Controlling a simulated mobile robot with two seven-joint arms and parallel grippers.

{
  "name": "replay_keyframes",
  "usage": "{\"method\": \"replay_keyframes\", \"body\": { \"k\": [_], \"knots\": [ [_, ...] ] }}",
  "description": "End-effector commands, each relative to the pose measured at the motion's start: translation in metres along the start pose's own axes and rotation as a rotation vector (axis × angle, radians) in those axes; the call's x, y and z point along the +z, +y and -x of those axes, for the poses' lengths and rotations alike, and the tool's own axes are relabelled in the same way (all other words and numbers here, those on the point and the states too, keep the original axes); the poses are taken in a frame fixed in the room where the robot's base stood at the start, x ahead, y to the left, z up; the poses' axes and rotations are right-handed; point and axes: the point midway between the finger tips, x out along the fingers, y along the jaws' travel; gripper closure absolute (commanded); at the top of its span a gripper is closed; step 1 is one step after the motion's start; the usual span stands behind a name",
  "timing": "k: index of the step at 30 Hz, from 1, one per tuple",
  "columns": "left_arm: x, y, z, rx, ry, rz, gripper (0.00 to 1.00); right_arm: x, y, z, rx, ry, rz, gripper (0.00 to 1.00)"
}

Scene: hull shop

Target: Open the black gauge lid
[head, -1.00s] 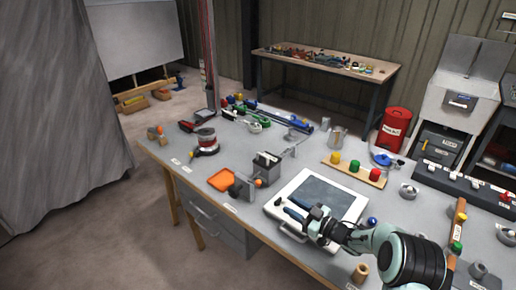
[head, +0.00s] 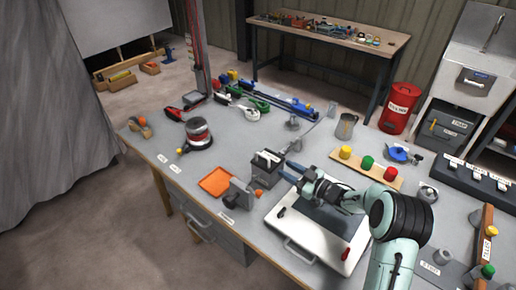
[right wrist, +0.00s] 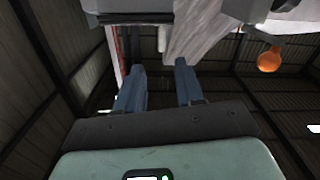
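A dark box (head: 264,177) with a pale, slotted top stands on the bench behind the white-framed panel; I cannot tell for certain that it is the black gauge. Its top appears closed. My right gripper (head: 283,169) is at the right side of this box, its blue fingers pointing left towards it. In the right wrist view the fingers (right wrist: 159,82) are apart with nothing clearly between them. A dark block (right wrist: 130,8) and a pale grey surface (right wrist: 205,25) show beyond the fingertips. Whether the fingers touch the box is unclear. My left gripper is out of view.
The white-framed panel (head: 276,227) with a handle lies under my right arm. A grey block (head: 240,191) and orange tray (head: 215,181) are left of the box. A board with coloured knobs (head: 383,181) is at the right. An orange ball (right wrist: 269,60) shows in the wrist view.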

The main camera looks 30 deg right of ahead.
Motion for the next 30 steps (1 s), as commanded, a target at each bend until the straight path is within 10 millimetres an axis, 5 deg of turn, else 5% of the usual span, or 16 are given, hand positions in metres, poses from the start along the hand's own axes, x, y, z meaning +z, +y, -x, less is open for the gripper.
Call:
{"method": "replay_keyframes", "body": {
  "k": [18,30],
  "knots": [
    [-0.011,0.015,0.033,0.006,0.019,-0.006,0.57,-0.003,0.000,-0.112,-0.002,0.003,0.000,0.63],
    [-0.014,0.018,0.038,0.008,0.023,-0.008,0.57,-0.001,0.000,-0.132,0.000,0.001,0.000,0.63]
  ]
}}
